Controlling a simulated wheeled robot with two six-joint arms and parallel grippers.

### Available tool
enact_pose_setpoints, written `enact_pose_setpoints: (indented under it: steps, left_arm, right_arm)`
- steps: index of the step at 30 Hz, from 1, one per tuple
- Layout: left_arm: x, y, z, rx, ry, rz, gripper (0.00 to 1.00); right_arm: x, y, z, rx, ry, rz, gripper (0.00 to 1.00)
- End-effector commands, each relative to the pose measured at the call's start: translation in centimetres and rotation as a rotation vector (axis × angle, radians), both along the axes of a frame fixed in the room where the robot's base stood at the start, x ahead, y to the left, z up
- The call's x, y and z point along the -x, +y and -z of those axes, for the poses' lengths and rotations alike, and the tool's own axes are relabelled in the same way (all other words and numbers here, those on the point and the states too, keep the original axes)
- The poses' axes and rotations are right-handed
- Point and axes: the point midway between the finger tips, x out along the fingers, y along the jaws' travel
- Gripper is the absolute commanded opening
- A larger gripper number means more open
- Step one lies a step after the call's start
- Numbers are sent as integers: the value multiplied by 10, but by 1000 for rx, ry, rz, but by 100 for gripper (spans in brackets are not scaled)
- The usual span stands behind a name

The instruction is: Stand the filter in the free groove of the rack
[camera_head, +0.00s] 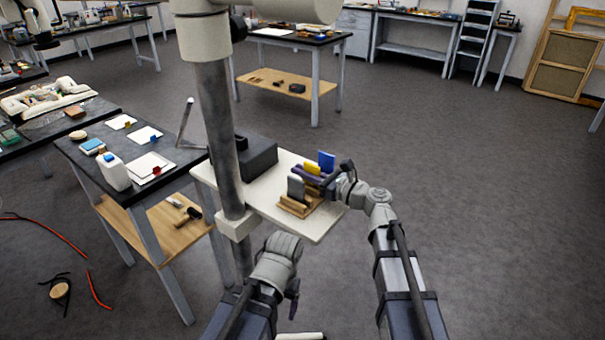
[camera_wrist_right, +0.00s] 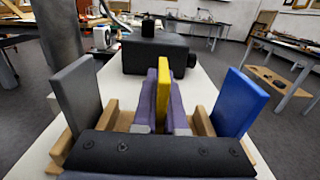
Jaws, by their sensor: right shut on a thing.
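The wooden rack (camera_head: 299,206) stands on the pale tabletop. It holds a grey plate (camera_wrist_right: 77,90) upright at one end and a blue plate (camera_wrist_right: 238,101) upright at the other. My right gripper's purple fingers (camera_wrist_right: 162,112) are shut on a yellow filter (camera_wrist_right: 163,88), upright between those two plates. The filter also shows in the head view (camera_head: 312,168). Its lower edge is hidden behind the gripper, so I cannot tell whether it sits in the groove. My left gripper (camera_head: 292,288) hangs low in front of the table; its fingers are not clear.
A dark box-shaped device (camera_wrist_right: 155,54) stands on the tabletop behind the rack. The pale tabletop (camera_head: 322,228) is bare at its front right. A side table at left carries a white bottle (camera_head: 114,172) and several cards.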

Motion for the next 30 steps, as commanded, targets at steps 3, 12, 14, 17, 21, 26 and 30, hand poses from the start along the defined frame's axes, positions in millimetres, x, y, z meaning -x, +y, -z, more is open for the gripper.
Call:
enact_pose_setpoints:
  steps: [3,12,14,17,21,26,30]
  left_arm:
    - [0,0,5,0,0,0,79]
    - [0,0,3,0,0,0,79]
    - [0,0,3,0,0,0,79]
    - [0,0,3,0,0,0,79]
    - [0,0,-1,0,0,0,79]
    - [0,0,0,0,0,0,79]
    - [0,0,0,0,0,0,79]
  right_arm:
    - [0,0,5,0,0,0,0]
    - [0,0,3,0,0,0,39]
    - [0,0,3,0,0,0,39]
    - [0,0,3,0,0,0,39]
    - [0,0,-1,0,0,0,39]
    - [14,-18,0,0,0,3,39]
    - [33,-42,0,0,0,4,39]
